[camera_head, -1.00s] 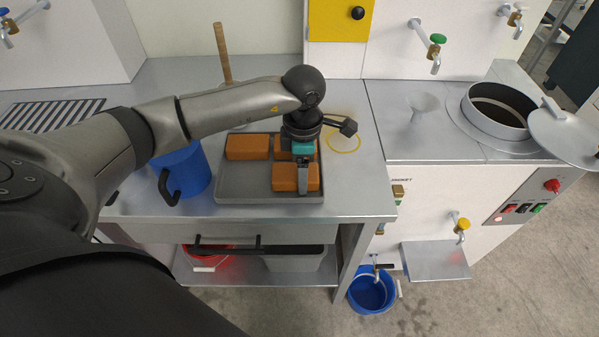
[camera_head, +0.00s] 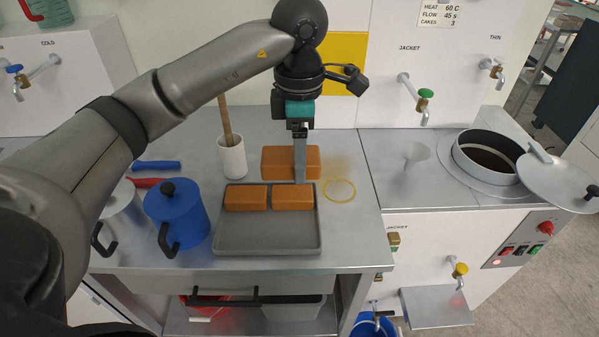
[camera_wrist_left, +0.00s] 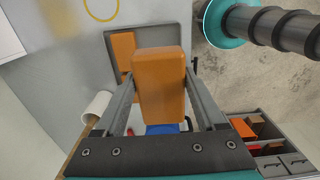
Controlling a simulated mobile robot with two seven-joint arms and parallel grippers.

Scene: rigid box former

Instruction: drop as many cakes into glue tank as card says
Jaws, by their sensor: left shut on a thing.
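My left gripper (camera_head: 300,178) is shut on an orange-brown cake (camera_head: 276,162), held up above the back of the grey tray. The held cake (camera_wrist_left: 160,85) also shows between the fingers in the left wrist view. Two more cakes, left (camera_head: 246,198) and right (camera_head: 293,198), lie side by side in the tray (camera_head: 268,238). The glue tank (camera_head: 460,158) is at the right, its round mouth open and dark inside. Its lid (camera_head: 553,168) is swung aside to the right. The card (camera_head: 438,13) reads heat 60 C, flow 45 s, cakes 3. My right gripper is not in view.
A yellow ring (camera_head: 339,191) is marked right of the tray. A blue lidded pot (camera_head: 177,214) and a white cup with a stick (camera_head: 232,157) stand left. Green-handled tap (camera_head: 425,94) sticks out behind.

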